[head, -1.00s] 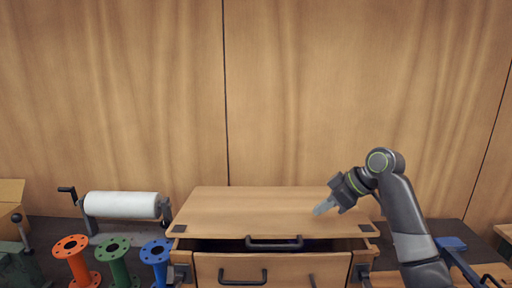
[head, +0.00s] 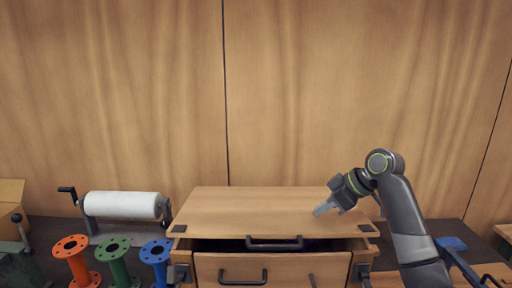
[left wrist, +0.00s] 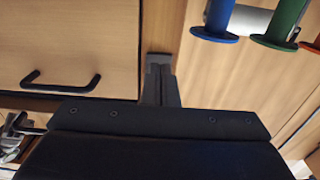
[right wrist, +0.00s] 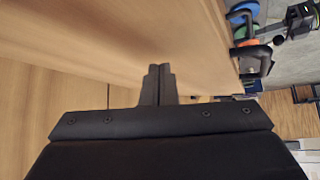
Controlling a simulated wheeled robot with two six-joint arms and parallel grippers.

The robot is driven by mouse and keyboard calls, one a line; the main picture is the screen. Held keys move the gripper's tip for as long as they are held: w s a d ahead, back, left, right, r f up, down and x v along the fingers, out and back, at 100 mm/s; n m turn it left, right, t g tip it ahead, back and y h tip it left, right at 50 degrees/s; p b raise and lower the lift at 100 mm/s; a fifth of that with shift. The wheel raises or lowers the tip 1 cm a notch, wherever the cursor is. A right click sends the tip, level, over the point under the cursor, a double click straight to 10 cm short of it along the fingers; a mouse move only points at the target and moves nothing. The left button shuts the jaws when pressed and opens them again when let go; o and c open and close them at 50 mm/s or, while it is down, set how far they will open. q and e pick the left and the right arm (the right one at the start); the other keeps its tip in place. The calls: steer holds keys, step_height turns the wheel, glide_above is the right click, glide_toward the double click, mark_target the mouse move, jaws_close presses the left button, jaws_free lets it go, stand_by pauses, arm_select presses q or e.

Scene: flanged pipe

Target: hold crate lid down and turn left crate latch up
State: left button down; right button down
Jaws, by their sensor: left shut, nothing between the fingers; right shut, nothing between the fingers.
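The wooden crate (head: 205,268) stands in the middle of the head view, its lid (head: 250,205) on top. A dark gap shows under the lid's front edge. The left crate latch (head: 181,273) is a dark fitting at the front left corner; its exact angle is too small to tell. My right gripper (head: 321,209) is shut and empty, its tips at the lid's right part; in the right wrist view (right wrist: 159,70) they point at the wood. My left gripper (left wrist: 160,80) is shut beside a dark fitting (left wrist: 158,58) at the crate's edge; contact is unclear.
A lid handle (head: 274,243) and a front handle (head: 243,277) stick out forward. Orange (head: 72,250), green (head: 117,255) and blue (head: 157,255) flanged pipes stand left of the crate. A white roll (head: 122,205) is behind them. A wooden wall closes the back.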

steer(key=shift+f, duration=0.3)
